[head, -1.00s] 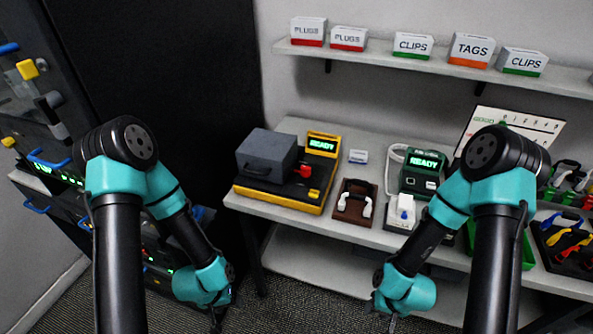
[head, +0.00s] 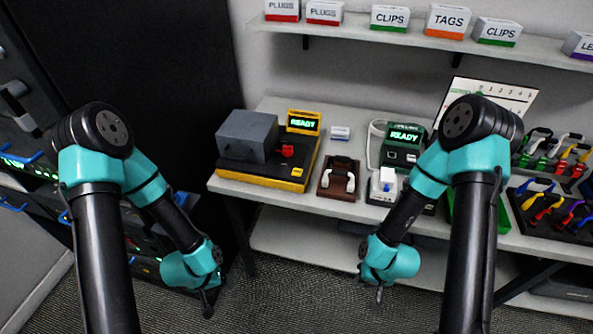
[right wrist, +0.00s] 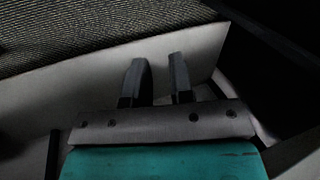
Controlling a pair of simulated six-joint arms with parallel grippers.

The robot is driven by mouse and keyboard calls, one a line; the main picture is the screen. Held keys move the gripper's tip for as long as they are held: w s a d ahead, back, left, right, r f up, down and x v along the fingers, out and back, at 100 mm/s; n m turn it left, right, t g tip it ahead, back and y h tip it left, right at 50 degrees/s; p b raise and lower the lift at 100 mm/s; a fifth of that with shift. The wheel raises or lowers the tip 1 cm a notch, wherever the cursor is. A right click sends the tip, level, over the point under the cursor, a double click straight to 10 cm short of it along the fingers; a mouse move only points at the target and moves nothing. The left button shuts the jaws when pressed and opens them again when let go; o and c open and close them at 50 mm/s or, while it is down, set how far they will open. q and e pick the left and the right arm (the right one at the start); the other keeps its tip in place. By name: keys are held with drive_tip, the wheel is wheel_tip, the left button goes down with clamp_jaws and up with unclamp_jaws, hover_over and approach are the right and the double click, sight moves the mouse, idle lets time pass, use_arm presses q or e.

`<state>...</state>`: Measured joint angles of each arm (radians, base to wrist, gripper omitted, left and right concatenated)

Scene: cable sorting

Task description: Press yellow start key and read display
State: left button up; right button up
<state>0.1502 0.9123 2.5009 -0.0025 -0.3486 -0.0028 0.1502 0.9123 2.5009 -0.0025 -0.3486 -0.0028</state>
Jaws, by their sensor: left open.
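A yellow and black device (head: 262,179) sits at the left end of the bench, with a grey box-shaped part on it. Its yellow-framed display (head: 304,122) shows green text that reads READY. A small yellow spot (head: 297,172) shows on its front right; I cannot tell whether it is the start key. A red part (head: 287,150) is on its top. My left gripper (head: 208,304) hangs below and in front of the bench, apart from the device, open. My right gripper (head: 379,293) hangs in front of the bench; its fingers stand apart and empty in the right wrist view (right wrist: 158,82).
A green device (head: 401,147) also reads READY. Beside it are a brown holder (head: 340,178) and a white part (head: 383,186). Trays with coloured cables (head: 555,205) lie at right. A shelf (head: 380,37) with labelled boxes is above. A dark cabinet stands at left.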

clamp_jaws()
idle(1.4)
